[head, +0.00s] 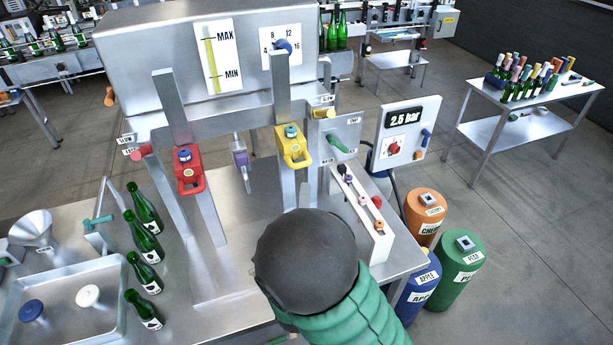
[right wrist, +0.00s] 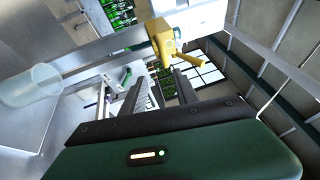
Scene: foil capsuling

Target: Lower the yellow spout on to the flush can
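The yellow spout (head: 293,147) hangs at the front right of the steel filling machine, under a post. It also shows at the top of the right wrist view (right wrist: 160,38), with a yellow handle sticking out. My right gripper (right wrist: 158,86) has its two dark fingers apart with nothing seen between them; the spout is beyond the tips, apart from them. In the head view its fingers are hidden behind my dark, rounded wrist and green sleeve. A translucent cup-like vessel (right wrist: 30,87) lies at the left of the right wrist view; I cannot tell if it is the flush can. My left gripper is out of view.
A red spout (head: 188,170) hangs left of the yellow one, with a purple-marked part (head: 240,153) between them. Several green bottles (head: 144,243) stand at the left beside a metal tray (head: 112,325). A white rack (head: 362,212) and coloured kegs (head: 463,262) are at the right.

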